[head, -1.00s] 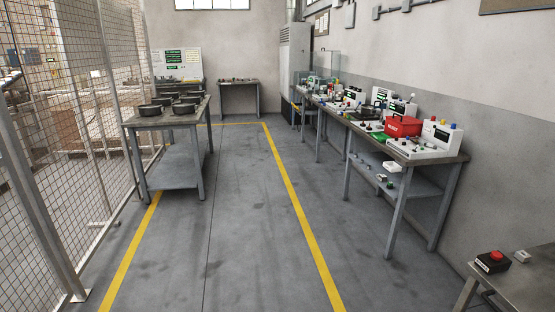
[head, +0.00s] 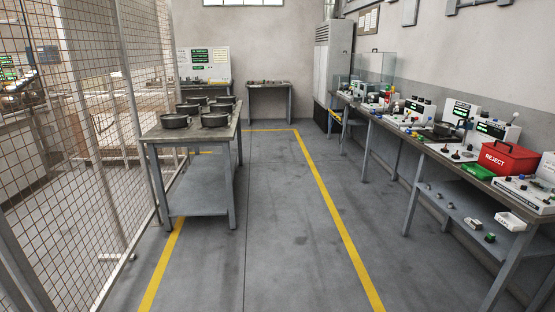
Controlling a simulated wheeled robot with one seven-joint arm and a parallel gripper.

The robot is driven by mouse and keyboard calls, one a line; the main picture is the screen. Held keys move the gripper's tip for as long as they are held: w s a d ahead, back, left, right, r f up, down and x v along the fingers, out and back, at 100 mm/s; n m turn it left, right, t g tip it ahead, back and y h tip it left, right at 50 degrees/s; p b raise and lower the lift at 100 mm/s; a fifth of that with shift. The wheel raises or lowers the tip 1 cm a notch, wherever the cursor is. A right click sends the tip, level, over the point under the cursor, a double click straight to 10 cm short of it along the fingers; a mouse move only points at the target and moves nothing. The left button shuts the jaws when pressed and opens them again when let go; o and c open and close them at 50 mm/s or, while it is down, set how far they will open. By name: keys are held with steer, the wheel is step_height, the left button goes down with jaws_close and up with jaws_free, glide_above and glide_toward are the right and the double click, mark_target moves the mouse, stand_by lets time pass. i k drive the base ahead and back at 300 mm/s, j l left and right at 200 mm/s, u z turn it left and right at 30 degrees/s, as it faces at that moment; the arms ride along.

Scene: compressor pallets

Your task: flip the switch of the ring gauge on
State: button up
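Several white gauge stations with small displays stand along the bench (head: 425,150) at the right. One white station (head: 460,109) with a green display stands near the middle of the bench, with dark parts in front of it. Another white station (head: 524,192) is cut by the right edge, beside the red bin. I cannot tell which station is the ring gauge; its switch is too small to make out. My gripper is not in view.
A red REJECT bin (head: 510,158) and a green tray (head: 477,171) sit on the right bench. A grey table (head: 190,134) with several dark round pans stands left, by a mesh fence (head: 90,130). Clear floor (head: 290,220) with yellow lines lies between. A grey cabinet (head: 333,62) stands behind.

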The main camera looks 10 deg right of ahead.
mark_target(516, 116)
steer(key=i+z, duration=0.3)
steer(key=i, duration=0.25)
steer(key=i+z, duration=0.3)
steer(key=i, duration=0.3)
steer(key=i+j+z, duration=0.3)
steer(key=i, duration=0.25)
steer(key=i+l+z, duration=0.2)
steer(key=i+z, duration=0.6)
steer(key=i, duration=0.25)
steer(key=i+l+z, duration=0.1)
steer(key=i+l, duration=0.25)
steer(key=i, duration=0.15)
steer(key=j+z, duration=0.3)
steer(key=j, duration=0.6)
steer(key=i, duration=0.05)
